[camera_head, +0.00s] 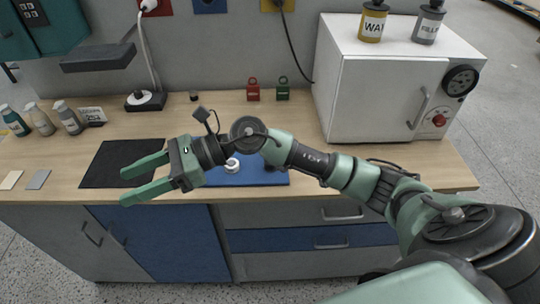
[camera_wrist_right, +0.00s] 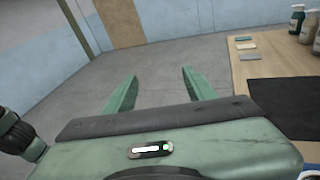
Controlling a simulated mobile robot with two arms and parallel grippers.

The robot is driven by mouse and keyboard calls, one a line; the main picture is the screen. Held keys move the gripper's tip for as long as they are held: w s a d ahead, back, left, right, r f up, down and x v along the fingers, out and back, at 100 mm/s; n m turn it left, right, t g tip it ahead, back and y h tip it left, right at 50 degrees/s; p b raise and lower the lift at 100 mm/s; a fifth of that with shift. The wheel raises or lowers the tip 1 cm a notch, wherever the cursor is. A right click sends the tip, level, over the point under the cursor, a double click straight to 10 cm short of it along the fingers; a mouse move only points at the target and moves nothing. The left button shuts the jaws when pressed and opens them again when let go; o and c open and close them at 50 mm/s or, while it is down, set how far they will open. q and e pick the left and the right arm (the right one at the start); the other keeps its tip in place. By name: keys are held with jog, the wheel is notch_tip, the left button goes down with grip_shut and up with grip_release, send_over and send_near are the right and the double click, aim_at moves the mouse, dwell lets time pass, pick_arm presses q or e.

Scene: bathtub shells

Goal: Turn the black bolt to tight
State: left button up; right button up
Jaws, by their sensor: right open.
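My right gripper (camera_head: 123,187) is open and empty, its fingers pointing left above the front edge of the counter by the black mat. In the right wrist view the open fingers (camera_wrist_right: 160,75) have only floor behind them. A blue mat (camera_head: 250,180) lies on the counter, partly hidden under my right arm. A small white round part (camera_head: 232,165) shows on it, right of the gripper. I cannot clearly pick out the black bolt; my arm covers part of the mat. A small black piece (camera_head: 194,96) stands at the back of the counter. My left gripper is not in view.
A black mat (camera_head: 105,165) lies left of the blue one. Several bottles (camera_head: 68,117) stand at the far left. A red padlock (camera_head: 253,90) and a green one (camera_head: 282,90) stand at the back. A white cabinet (camera_head: 375,95) fills the right.

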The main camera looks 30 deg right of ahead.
jog(key=w+d+f+n+g+h, duration=0.1)
jog(key=d+f+n+h, duration=0.1)
jog(key=d+f+h, duration=0.3)
jog(key=w+d+f+n+h, duration=0.1)
jog(key=d+n+h, duration=0.1)
jog(key=d, duration=0.5)
jog(key=w+d+f+n+g+h, duration=0.1)
jog(key=w+d+f+h, duration=0.2)
jog(key=d, duration=0.4)
jog(key=d+h, duration=0.2)
jog(key=d, duration=0.2)
jog(key=s+d+r+h, duration=0.1)
jog(key=d+h, duration=0.1)
jog(key=d, duration=0.3)
jog(key=s+d+g+h, duration=0.1)
jog(key=d+h, duration=0.1)
jog(key=d, duration=0.2)
jog(key=shift+d+r+n, duration=0.25)
jog(key=shift+r+n, duration=0.05)
notch_tip(320, 180, down, 7)
jog(key=shift+r+p, duration=0.1)
jog(key=shift+p, duration=0.95)
jog(key=shift+w+f, duration=0.1)
jog(key=shift+f, duration=0.3)
grip_shut()
